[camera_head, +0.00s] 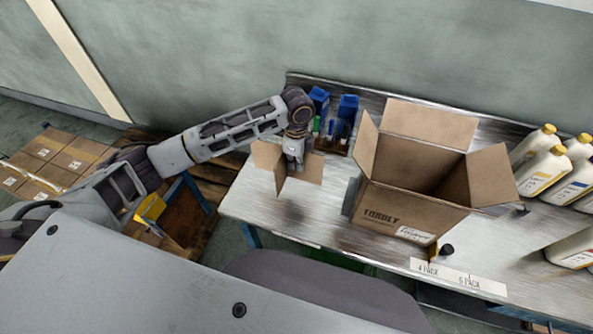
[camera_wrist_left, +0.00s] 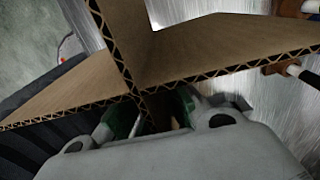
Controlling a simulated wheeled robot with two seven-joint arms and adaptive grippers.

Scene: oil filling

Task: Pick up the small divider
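The small divider (camera_head: 268,157) is a set of crossed brown cardboard panels near the left end of the metal table. Its corrugated edges fill much of the left wrist view (camera_wrist_left: 215,48). My left gripper (camera_head: 293,163) points down at the divider's middle. In the left wrist view its green-padded fingers (camera_wrist_left: 155,110) are on either side of one panel by the crossing, with a gap between them. Firm contact does not show, and I cannot tell whether the divider rests on the table. My right gripper is not in view.
An open cardboard box (camera_head: 405,208) stands right of the divider. Blue bottles (camera_head: 345,107) and small items stand behind it. White jugs with yellow caps (camera_head: 540,168) line the right side. The metal table (camera_head: 325,232) is bare in front of the divider.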

